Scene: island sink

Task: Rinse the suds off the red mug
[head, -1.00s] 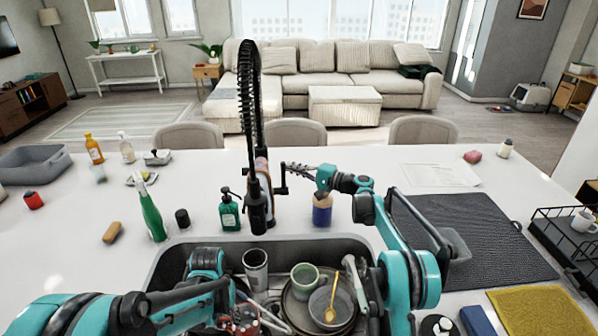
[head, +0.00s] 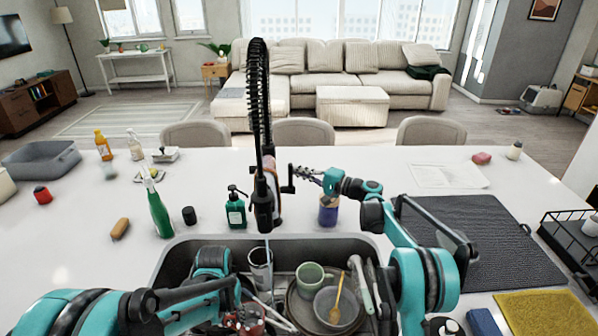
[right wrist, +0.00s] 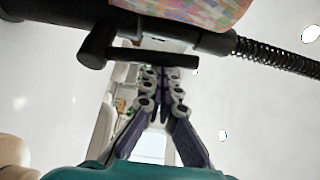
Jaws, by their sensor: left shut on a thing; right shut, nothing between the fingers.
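The red mug (head: 250,326) is low in the sink (head: 180,262), mostly hidden by my left arm, with pale patches that look like suds. My left gripper (head: 236,318) is shut on it, though the fingers are hard to make out. The black spring faucet (head: 264,205) stands at the sink's back edge, and a thin stream of water falls from it towards a grey tumbler (head: 261,268). My right gripper (head: 296,171) is shut and empty beside the faucet's lever. In the right wrist view its closed fingers (right wrist: 162,78) are close to the dark lever (right wrist: 140,58); contact is unclear.
A green mug (head: 311,277), a bowl with a yellow spoon (head: 337,303) and plates lie in the sink's right half. A soap dispenser (head: 235,210) and a green bottle (head: 159,213) stand behind the sink. A dark mat (head: 480,245) lies right.

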